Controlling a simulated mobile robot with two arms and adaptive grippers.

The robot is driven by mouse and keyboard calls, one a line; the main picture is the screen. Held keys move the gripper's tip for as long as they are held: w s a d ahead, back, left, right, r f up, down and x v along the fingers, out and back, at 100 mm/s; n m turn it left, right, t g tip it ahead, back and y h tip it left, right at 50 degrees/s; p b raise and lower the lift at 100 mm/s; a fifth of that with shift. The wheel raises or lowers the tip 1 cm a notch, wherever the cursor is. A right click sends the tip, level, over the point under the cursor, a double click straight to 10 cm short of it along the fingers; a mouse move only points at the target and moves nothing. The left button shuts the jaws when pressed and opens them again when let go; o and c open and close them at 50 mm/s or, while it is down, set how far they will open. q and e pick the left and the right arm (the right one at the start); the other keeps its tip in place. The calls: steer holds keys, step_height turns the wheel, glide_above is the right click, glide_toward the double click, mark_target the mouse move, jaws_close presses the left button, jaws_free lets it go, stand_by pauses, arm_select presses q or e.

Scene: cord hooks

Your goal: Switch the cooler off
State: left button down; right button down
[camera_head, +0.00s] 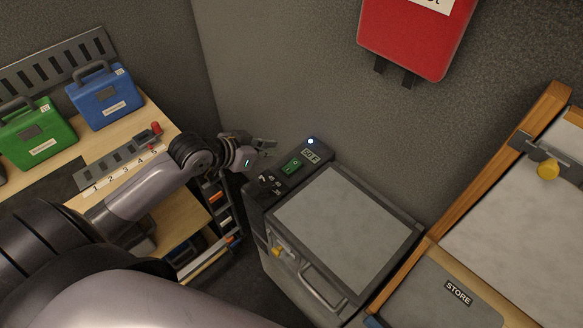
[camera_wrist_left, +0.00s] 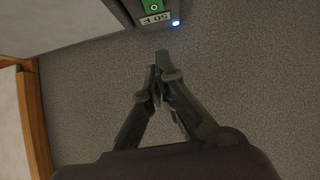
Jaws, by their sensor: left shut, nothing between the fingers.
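The cooler (camera_head: 345,230) is a grey box with a pale lid and a dark control panel on its left end. A green rocker switch (camera_head: 291,166) sits on the panel beside a small display (camera_head: 311,156) that reads 50 F. A blue-white light (camera_head: 310,141) glows at the panel's far corner. My left gripper (camera_head: 270,144) is shut and empty, apart from the panel, to its upper left near the wall. In the left wrist view my fingertips (camera_wrist_left: 162,58) are together, below the light (camera_wrist_left: 176,23) and display (camera_wrist_left: 155,19). The green switch (camera_wrist_left: 154,5) is cut by the top edge.
A wooden bench (camera_head: 163,210) with a numbered strip, a blue case (camera_head: 104,97) and a green case (camera_head: 35,135) stands at left. A red box (camera_head: 415,35) hangs on the wall above. A STORE-labelled wooden chest (camera_head: 458,293) stands right of the cooler.

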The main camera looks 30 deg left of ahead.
arm_select(q)
steer(key=shift+s+b, duration=0.15)
steer(key=shift+b, duration=0.65)
arm_select(e)
step_height(320, 180, down, 3)
steer(key=shift+r, duration=0.1)
arm_select(q)
steer(key=p, duration=0.1)
glide_above(293, 166)
step_height(293, 166, down, 6)
steer(key=shift+s+f, duration=0.1)
step_height(293, 166, down, 2)
steer(key=shift+f, duration=0.85)
arm_select(e)
steer(key=shift+d+r, duration=0.1)
steer(key=shift+r, duration=0.45)
